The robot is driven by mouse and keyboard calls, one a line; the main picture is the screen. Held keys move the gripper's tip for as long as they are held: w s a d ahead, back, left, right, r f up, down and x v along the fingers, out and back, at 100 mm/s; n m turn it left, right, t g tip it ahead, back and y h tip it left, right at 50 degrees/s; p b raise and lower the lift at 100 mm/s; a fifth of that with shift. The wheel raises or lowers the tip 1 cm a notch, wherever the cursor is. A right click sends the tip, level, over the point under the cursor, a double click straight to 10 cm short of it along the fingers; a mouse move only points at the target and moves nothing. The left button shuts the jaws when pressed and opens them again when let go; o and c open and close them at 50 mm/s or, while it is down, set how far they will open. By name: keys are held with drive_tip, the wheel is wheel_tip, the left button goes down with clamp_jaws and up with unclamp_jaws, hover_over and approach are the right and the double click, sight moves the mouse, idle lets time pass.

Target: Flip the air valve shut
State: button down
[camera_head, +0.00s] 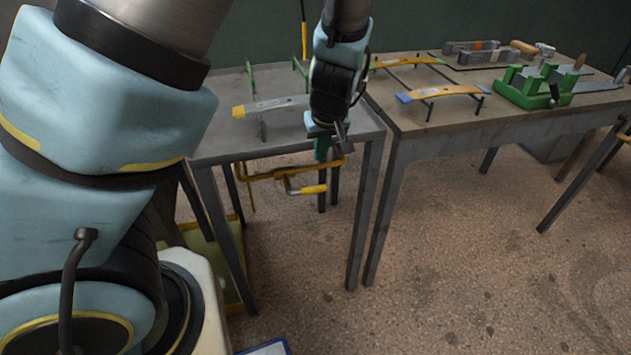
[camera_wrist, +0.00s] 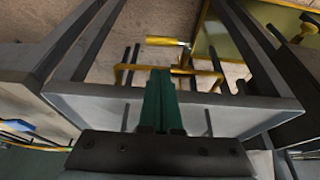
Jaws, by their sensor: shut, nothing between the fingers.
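What looks like the air valve is a small fitting with a yellow lever handle (camera_head: 308,190), below the front edge of the left table. The handle lies roughly sideways, just under a yellow pipe (camera_head: 262,176). In the wrist view the handle (camera_wrist: 165,41) shows beyond the fingertips, with the yellow pipe (camera_wrist: 207,73) nearer to them. My gripper (camera_head: 321,152) is at the table's front edge, a little above the handle. Its green fingers (camera_wrist: 161,75) are together with nothing between them. They look apart from the handle; whether they touch the pipe I cannot tell.
A second table (camera_head: 405,118) at the right holds another strip (camera_head: 440,93) and a green clamp-like tool (camera_head: 535,88). Table legs stand around the pipe. The floor in front is open.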

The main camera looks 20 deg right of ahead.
sight(314, 187)
drive_tip(key=x, duration=0.4)
drive_tip(key=p+x, duration=0.1)
drive_tip(key=x, duration=0.4)
drive_tip(key=p+x, duration=0.1)
drive_tip(key=x, duration=0.3)
drive_tip(key=shift+s+a+f, duration=0.1)
drive_tip(key=shift+s+f, duration=0.1)
drive_tip(key=shift+f, duration=0.3)
